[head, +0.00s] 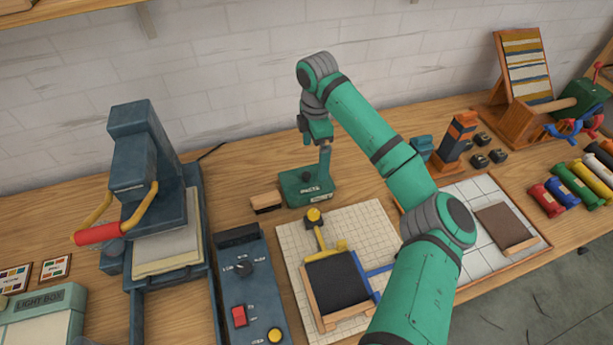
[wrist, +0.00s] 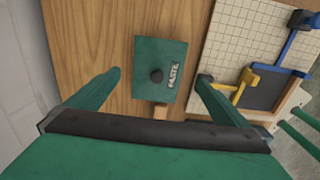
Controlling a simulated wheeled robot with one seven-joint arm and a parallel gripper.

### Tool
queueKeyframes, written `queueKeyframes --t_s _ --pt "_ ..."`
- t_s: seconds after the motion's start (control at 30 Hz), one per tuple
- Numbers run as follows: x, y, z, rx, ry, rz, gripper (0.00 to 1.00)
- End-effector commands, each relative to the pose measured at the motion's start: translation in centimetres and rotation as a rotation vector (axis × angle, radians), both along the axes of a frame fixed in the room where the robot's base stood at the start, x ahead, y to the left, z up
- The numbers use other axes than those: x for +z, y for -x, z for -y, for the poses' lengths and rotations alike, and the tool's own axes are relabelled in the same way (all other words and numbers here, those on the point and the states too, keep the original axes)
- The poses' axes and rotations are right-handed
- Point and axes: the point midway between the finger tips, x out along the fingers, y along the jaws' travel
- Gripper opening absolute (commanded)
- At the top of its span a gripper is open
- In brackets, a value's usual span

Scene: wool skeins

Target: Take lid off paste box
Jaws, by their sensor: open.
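The green paste box (head: 297,195) stands on the wooden table near the wall, with its lid on. Nothing is held.
A wooden block (head: 266,202) lies left of the box. A gridded board (head: 375,225) with a dark pad in a wooden frame (head: 336,283) is in front. A blue press (head: 140,170) and control panel (head: 243,280) stand left. A dark-and-orange stack (head: 459,135) stands right.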

Motion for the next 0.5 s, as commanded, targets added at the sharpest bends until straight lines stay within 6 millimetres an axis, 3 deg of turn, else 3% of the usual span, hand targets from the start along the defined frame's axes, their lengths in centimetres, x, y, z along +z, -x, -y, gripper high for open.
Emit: queueKeyframes --t_s 0.1,0.5 --pt "-1.9 0.0 0.0 0.000 0.001 -0.002 1.00" --pt "-6.3 -0.3 0.0 -0.001 0.002 -0.002 1.00"
